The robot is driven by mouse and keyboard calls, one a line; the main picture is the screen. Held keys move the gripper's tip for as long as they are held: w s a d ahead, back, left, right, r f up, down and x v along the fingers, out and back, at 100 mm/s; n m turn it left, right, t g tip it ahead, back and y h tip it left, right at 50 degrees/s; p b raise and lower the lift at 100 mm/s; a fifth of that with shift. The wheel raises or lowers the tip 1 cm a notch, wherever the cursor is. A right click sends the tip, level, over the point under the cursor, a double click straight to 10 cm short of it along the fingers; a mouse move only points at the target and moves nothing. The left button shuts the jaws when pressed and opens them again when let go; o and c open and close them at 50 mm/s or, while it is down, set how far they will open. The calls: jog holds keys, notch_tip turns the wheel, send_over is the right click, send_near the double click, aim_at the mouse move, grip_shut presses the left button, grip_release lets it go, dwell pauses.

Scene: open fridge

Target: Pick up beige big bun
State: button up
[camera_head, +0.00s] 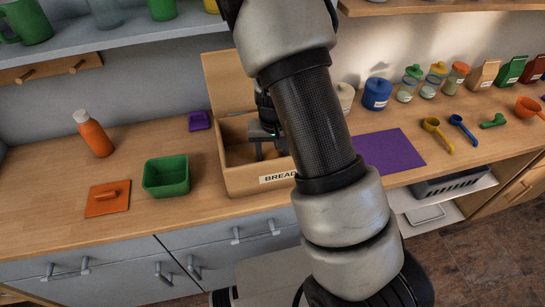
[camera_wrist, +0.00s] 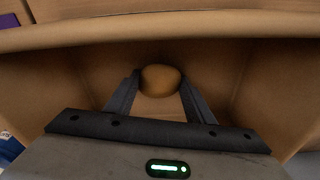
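The bread box (camera_head: 240,182), a light wooden box labelled "BREAD", stands on the counter with its lid raised. My gripper (camera_head: 269,151) reaches down into it. In the wrist view a rounded beige-brown bun (camera_wrist: 160,80) lies inside the box. It is between and around the level of the two fingertips of my gripper (camera_wrist: 160,84), which are spread apart with one on each side. Whether the fingers touch the bun is not clear. In the head view my arm and the box walls hide most of the inside.
The box walls (camera_wrist: 270,85) stand close around my gripper. A green bin (camera_head: 166,177), an orange board (camera_head: 107,198) and an orange bottle (camera_head: 95,137) are to the left. A purple mat (camera_head: 390,152) lies to the right, with jars behind it. A shelf (camera_head: 105,35) hangs above.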

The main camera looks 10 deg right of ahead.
aim_at(272, 153)
jog(key=c, duration=0.4)
jog(key=shift+r, duration=0.1)
notch_tip(272, 153, up, 9)
jog(key=shift+r+p, duration=0.1)
jog(key=shift+p, duration=0.4)
jog(key=shift+r, duration=0.35)
